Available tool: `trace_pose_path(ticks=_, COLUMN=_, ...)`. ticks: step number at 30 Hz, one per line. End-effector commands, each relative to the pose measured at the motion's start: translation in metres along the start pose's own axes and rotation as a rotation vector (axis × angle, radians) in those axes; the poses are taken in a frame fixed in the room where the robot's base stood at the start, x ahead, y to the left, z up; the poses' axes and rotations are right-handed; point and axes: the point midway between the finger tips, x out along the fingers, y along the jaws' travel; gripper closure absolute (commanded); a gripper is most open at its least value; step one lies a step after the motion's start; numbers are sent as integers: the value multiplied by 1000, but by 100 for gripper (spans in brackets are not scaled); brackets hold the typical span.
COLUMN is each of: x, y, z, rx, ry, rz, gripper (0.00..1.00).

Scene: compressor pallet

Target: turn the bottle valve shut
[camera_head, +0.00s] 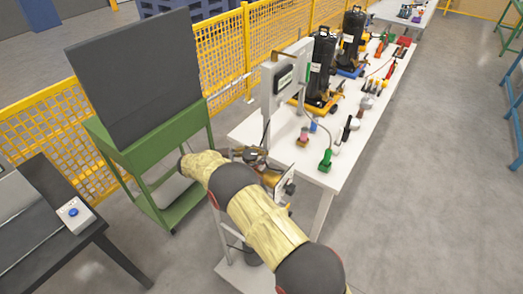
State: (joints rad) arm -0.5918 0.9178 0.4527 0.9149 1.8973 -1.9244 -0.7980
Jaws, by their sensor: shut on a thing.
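My gripper (256,158) is at the near left end of the long white table, at the end of my arm, which crosses the lower middle of the view. Its jaws are small in the picture and partly hidden by my arm. They are shut on a small part there, which appears to be the bottle valve. A brass-coloured rounded piece (270,178) shows just below the jaws, beside a small white box. The bottle's body is mostly hidden behind my arm, and I cannot tell how far the valve is turned.
A green cart (150,150) with a dark board is at left.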

Motion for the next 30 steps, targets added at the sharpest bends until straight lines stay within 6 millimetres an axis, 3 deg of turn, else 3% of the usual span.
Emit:
trace_pose_path(ticks=12, x=0, y=5, z=-3, rx=2, ry=0, rz=113, gripper=94)
trace_pose_path(ticks=30, x=0, y=6, z=-2, rx=4, ry=1, rz=136, gripper=94)
